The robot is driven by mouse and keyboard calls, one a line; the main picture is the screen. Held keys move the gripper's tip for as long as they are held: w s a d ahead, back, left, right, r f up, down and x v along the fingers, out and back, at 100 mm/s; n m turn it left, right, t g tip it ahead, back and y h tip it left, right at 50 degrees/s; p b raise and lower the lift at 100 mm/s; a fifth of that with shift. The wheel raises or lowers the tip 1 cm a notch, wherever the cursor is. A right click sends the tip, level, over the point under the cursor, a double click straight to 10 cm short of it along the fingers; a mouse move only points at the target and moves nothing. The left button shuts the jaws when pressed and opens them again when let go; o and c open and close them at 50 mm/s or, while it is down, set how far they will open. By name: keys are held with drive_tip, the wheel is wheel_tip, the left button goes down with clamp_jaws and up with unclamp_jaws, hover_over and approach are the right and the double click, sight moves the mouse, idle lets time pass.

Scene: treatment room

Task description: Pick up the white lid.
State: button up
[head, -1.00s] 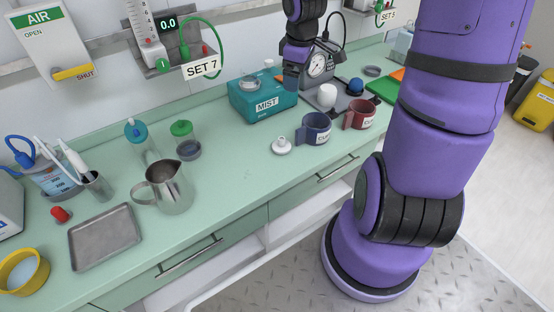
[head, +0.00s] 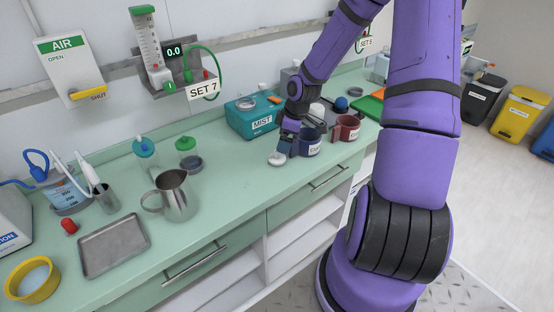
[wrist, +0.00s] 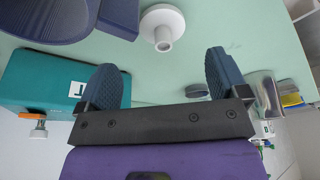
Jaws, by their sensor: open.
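The white lid (head: 277,159) is a small round disc with a short stub. It lies on the green counter (head: 230,185), just left of the blue mug. In the wrist view the lid (wrist: 162,24) lies beyond my fingertips, a little left of the middle of the gap between them. My gripper (wrist: 168,75) is open and empty, its two dark blue fingers apart. In the head view my gripper (head: 287,140) is low over the counter right beside the lid and hides a little of that area.
A blue mug (head: 311,143) stands close on the right, with a red mug (head: 345,130) beyond it. The teal MIST box (head: 250,119) stands behind. A steel jug (head: 177,197) and tray (head: 113,245) are to the left. The counter between jug and lid is clear.

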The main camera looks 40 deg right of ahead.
sight(277, 156)
drive_tip(key=shift+a+x, duration=0.15)
drive_tip(key=shift+x, duration=1.55)
drive_tip(key=shift+a+x, duration=0.15)
drive_tip(key=shift+x, duration=1.5)
drive_tip(key=shift+w, duration=0.1)
drive_tip(key=c, duration=0.9)
